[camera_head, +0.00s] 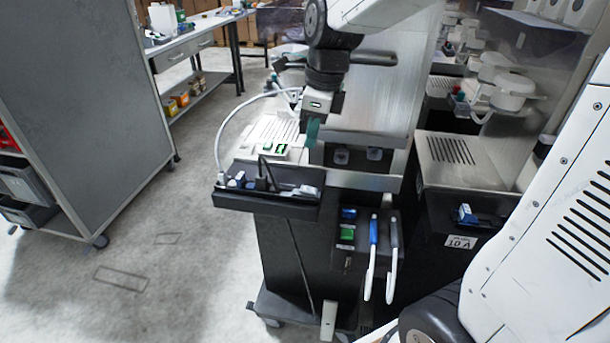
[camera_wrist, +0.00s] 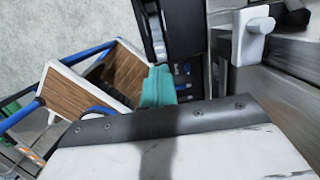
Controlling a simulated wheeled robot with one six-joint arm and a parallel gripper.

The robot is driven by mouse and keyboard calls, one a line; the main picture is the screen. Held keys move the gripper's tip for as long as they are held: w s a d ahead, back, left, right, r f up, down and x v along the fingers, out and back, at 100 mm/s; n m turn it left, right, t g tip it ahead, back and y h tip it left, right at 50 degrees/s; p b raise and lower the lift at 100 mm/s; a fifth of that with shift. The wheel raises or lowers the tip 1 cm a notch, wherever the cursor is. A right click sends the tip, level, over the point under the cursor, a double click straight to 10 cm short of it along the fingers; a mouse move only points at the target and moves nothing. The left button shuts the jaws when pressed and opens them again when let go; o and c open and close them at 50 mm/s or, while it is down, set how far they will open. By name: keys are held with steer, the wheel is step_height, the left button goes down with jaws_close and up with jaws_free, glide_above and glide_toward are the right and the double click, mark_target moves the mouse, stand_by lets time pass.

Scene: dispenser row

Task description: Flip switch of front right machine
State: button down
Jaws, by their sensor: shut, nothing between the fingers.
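My gripper (camera_head: 312,133) has teal fingertips pressed together and points down over a dark-bodied machine (camera_head: 285,245) in the middle of the head view. A small panel with a green-lit switch (camera_head: 281,149) is on the machine's top, just left of the fingertips. I cannot tell whether they touch anything. The front carries a green block (camera_head: 347,234), a blue block (camera_head: 348,213) and two hanging handles with blue and grey tops. In the wrist view, the teal fingertips (camera_wrist: 158,87) are shut beside a dark panel with small blue parts (camera_wrist: 183,80).
A shelf tray (camera_head: 264,199) with small items juts from the machine's front. Another machine (camera_head: 450,180), labelled 10 A, stands close on the right. A grey cabinet (camera_head: 85,90) is at left, with open floor (camera_head: 185,255) between. A wood-slatted box (camera_wrist: 70,105) shows in the wrist view.

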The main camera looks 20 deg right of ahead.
mark_target(302, 186)
steer(key=f, duration=0.3)
steer(key=a+f, duration=0.1)
steer(key=f, duration=0.3)
steer(key=w+f, duration=0.1)
steer(key=f, duration=0.3)
steer(key=shift+a, duration=0.25)
steer(key=shift+d, duration=0.1)
